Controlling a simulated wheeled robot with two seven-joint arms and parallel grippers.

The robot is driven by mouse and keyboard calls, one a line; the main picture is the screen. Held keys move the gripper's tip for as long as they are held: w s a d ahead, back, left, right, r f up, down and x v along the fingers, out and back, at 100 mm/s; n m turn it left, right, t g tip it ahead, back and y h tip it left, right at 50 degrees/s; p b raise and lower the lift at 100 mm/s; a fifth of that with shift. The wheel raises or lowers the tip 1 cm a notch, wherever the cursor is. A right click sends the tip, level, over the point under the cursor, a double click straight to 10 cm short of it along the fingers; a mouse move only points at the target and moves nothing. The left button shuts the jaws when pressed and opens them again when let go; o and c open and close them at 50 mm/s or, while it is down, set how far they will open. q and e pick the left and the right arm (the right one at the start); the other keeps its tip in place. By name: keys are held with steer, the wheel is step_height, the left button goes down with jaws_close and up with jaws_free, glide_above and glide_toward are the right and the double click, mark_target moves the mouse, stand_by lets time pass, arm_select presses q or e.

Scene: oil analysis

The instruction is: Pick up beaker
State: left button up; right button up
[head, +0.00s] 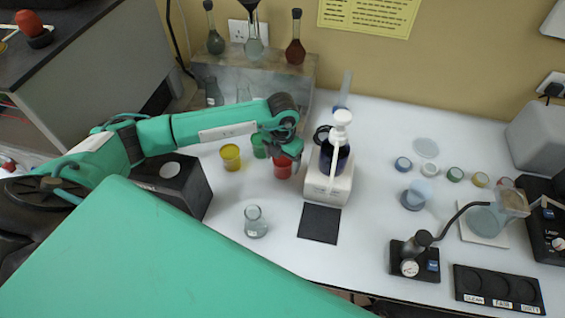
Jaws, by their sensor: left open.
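A small clear glass vessel (255,222) stands upright on the white table, front left of the pump bottle; it looks like a beaker or flask. Behind it stand a yellow cup (231,157), a green cup (260,147) and a red cup (283,168). My left gripper (287,155) is open and points down over the red cup, covering part of its rim. I cannot tell whether its fingers touch the cup. My right gripper is out of view.
A pump bottle (334,155) on a white stand is right of the red cup, close to my left gripper. A black square mat (319,223) lies in front. A black box (178,184) sits under my left arm. Small round jars (403,164) and instruments fill the right side.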

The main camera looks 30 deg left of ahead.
arm_select(q)
steer(key=shift+f, duration=1.15)
steer(key=c, duration=1.1)
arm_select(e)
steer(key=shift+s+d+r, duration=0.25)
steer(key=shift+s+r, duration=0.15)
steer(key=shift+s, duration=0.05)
arm_select(q)
steer(key=shift+o, duration=0.2)
steer(key=shift+r, duration=0.1)
